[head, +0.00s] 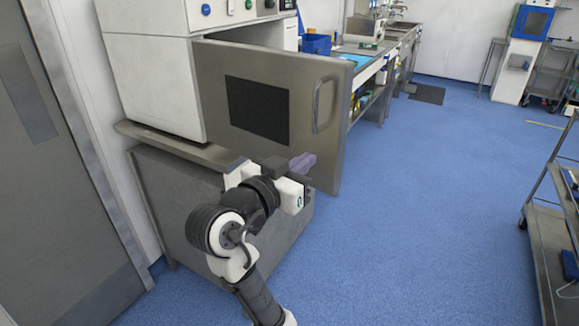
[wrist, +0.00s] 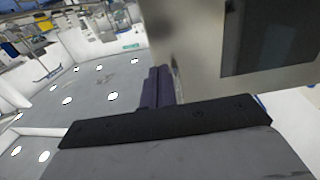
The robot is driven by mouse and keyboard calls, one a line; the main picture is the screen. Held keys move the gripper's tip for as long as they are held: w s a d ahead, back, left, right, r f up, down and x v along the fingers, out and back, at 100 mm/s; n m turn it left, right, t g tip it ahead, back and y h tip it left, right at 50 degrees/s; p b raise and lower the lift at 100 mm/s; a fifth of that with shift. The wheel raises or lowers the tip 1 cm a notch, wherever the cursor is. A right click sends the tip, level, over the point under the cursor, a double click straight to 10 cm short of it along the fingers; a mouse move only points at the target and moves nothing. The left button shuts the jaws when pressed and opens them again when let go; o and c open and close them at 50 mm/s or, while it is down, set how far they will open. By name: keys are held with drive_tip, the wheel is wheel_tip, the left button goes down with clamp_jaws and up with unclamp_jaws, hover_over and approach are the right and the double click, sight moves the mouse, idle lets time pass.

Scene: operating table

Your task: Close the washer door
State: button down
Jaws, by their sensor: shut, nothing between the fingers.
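The washer door (head: 215,95) is a grey metal panel with a dark window (head: 258,110) and a vertical handle (head: 324,104) near its right edge. It stands open, swung out from the white washer (head: 150,75). My gripper (head: 303,163) is in front of the door's lower part, below the handle, with its purple fingers shut and empty. In the wrist view the fingers (wrist: 158,88) are close beside the door's edge (wrist: 185,45). I cannot tell whether they touch it.
The washer stands on a grey metal base cabinet (head: 175,190). A counter with a blue bin (head: 316,44) runs behind the door. A metal cart (head: 550,235) stands at the right. The blue floor (head: 430,190) between is clear.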

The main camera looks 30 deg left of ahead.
sight(331, 141)
drive_tip(key=w, duration=0.2)
drive_tip(key=w+p, duration=0.1)
drive_tip(key=w, duration=0.2)
drive_tip(key=w+d, duration=0.1)
drive_tip(key=w, duration=0.1)
drive_tip(key=shift+w+p, duration=0.15)
drive_tip(key=shift+p, duration=0.15)
